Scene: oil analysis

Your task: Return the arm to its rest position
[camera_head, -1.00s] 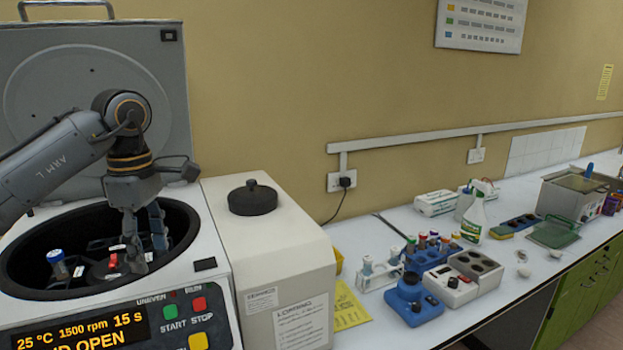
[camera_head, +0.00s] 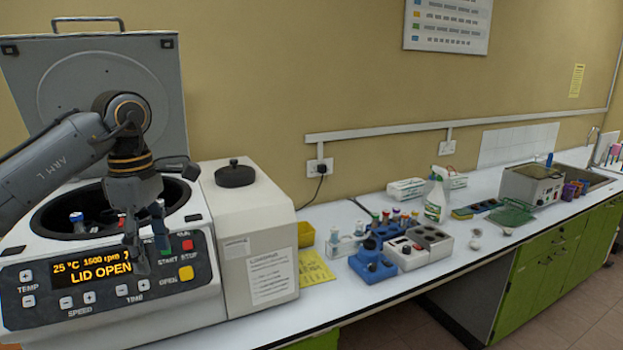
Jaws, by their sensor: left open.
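My left gripper (camera_head: 148,248) points down with its fingers apart and nothing visible between them. It hangs in front of the centrifuge (camera_head: 195,258), over the near edge of its bowl and its control panel. The centrifuge lid (camera_head: 105,95) stands raised behind the bowl, and the display (camera_head: 92,274) reads LID OPEN. A tube with a blue cap (camera_head: 77,218) stands in the rotor inside the bowl. The gripper and wrist hide part of the bowl and panel. My right gripper is not in view.
A cream box with a black knob (camera_head: 235,175) stands right of the centrifuge. Bare bench lies along the front edge.

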